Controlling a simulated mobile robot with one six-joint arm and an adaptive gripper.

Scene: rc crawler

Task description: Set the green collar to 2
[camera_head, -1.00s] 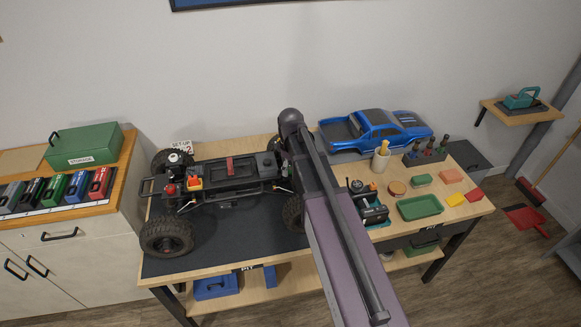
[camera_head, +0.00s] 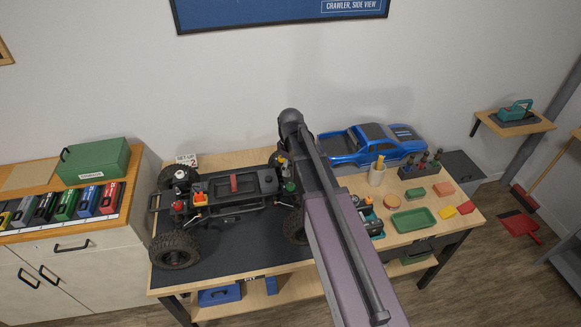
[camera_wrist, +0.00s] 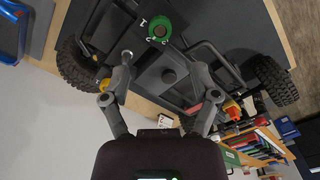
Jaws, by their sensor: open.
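The green collar (camera_wrist: 160,28) shows near the top of the wrist view, a round ring with a dark centre, on the crawler chassis (camera_wrist: 172,72). Pale marks sit around it; I cannot read for certain which one it points at. In the head view the green collar (camera_head: 290,187) shows just left of my arm. My gripper (camera_wrist: 162,62) is open and empty, its fingers spread below the collar in the wrist picture, apart from it. My gripper is hidden behind my arm in the head view. A sign (camera_head: 187,160) behind the chassis reads "SET UP 2".
The chassis stands on a dark mat (camera_head: 240,252) on the workbench. A blue truck body (camera_head: 370,145), a cup (camera_head: 377,175) and a green tray (camera_head: 413,220) lie to the right. A cabinet with a green box (camera_head: 95,161) stands at the left.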

